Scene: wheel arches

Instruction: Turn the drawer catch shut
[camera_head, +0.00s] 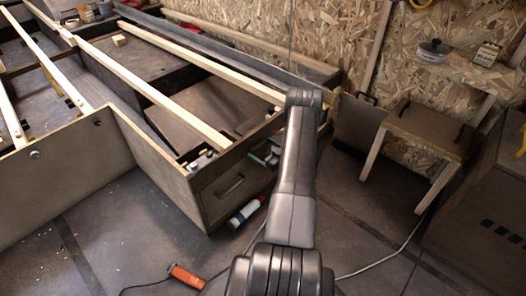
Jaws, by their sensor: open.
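The drawer (222,190) has a grey-brown front with a recessed or bar handle (231,185). It sits in the end of the low wooden frame unit, left of my arm, and looks pushed in. I cannot make out its catch for certain; small dark fittings (192,166) show at the top edge of the front. My arm rises from the bottom middle to its elbow and covers what lies behind it, right of the drawer. My gripper is not visible; the arm hides it or it is out of frame.
Pale slats (150,95) lie across the unit. A white-and-blue tube (247,211) lies on the floor by the drawer. An orange-handled tool (186,276) with a cord lies nearer. The floor (130,240) left of my arm is mostly clear.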

